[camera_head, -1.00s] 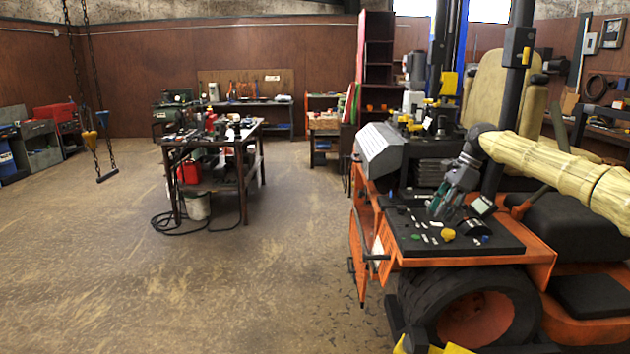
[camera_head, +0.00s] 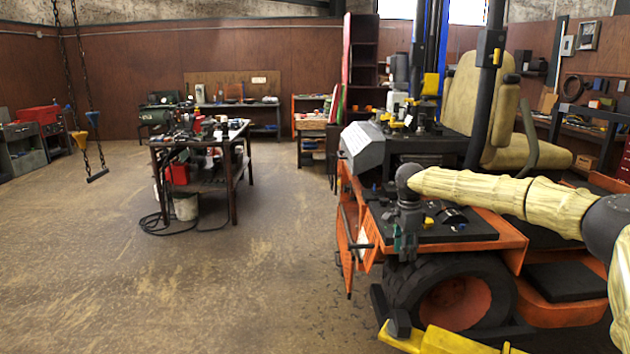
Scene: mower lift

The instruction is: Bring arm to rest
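My arm, in a pale yellow sleeve, reaches in from the right over the orange mower (camera_head: 515,243). My gripper (camera_head: 405,252) hangs pointing down at the end of the arm, in front of the near left part of the mower's black top panel (camera_head: 470,232). Its fingers are small and dark against the tyre and orange body, so I cannot tell whether they are open or shut. I see no object clearly held in it. The gripper and forearm hide part of the panel and the small parts on it.
The mower's black tyre (camera_head: 452,293) and a yellow lift part (camera_head: 450,340) are below the gripper. The tan seat (camera_head: 478,95) and dark posts stand behind the arm. A cluttered workbench (camera_head: 200,143) stands left of centre. Open floor (camera_head: 250,285) lies left of the mower.

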